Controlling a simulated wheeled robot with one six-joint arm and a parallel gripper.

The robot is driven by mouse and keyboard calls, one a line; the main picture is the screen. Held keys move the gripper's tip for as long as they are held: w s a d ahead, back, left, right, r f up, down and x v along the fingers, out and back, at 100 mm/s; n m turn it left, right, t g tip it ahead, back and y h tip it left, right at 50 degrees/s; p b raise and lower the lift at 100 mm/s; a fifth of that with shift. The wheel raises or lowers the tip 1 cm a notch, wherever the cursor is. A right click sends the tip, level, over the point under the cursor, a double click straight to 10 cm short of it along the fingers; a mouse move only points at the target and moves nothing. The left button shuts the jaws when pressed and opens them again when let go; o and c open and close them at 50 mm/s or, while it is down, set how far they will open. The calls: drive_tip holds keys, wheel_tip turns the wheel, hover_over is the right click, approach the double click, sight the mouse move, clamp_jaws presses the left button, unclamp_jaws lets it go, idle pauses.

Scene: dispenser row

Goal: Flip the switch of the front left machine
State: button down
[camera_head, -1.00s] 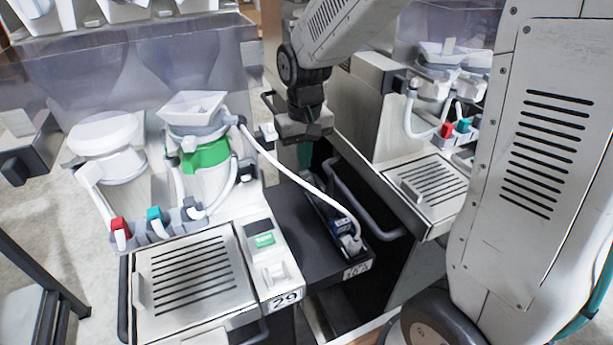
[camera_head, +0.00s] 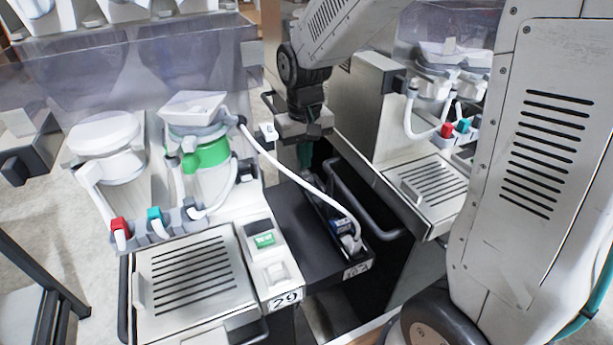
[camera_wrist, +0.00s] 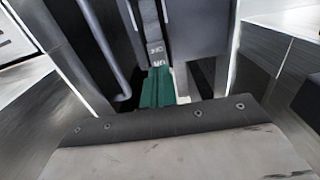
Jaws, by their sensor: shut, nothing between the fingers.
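The front left machine (camera_head: 232,312) is a white and grey dispenser with the number 29 on its front. On its right-hand panel are a green lit button (camera_head: 265,239) and a pale rocker switch (camera_head: 276,274) below it. My gripper (camera_head: 304,155) points down behind and to the right of this panel, well apart from it, over the gap between the machines. Its teal fingers (camera_wrist: 157,88) are together and empty in the wrist view.
A black shelf (camera_head: 290,235) holding a dark box (camera_head: 347,240) fed by a white hose sits right of machine 29. A second dispenser (camera_head: 425,190) stands to the right behind a dark rail (camera_head: 360,205). The gap between the machines is narrow.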

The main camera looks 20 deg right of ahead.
sight(305, 172)
drive_tip(key=shift+f, duration=0.95)
idle(0.3)
drive_tip(key=shift+r, duration=3.55)
drive_tip(key=s+d+r, duration=0.1)
drive_tip(key=s+r, duration=0.2)
drive_tip(key=s, duration=0.9)
drive_tip(key=s+d+r+t, duration=0.1)
drive_tip(key=s+d+r, duration=0.1)
drive_tip(key=s, duration=1)
drive_tip(key=shift+r, duration=0.4)
drive_tip(key=shift+d, duration=0.1)
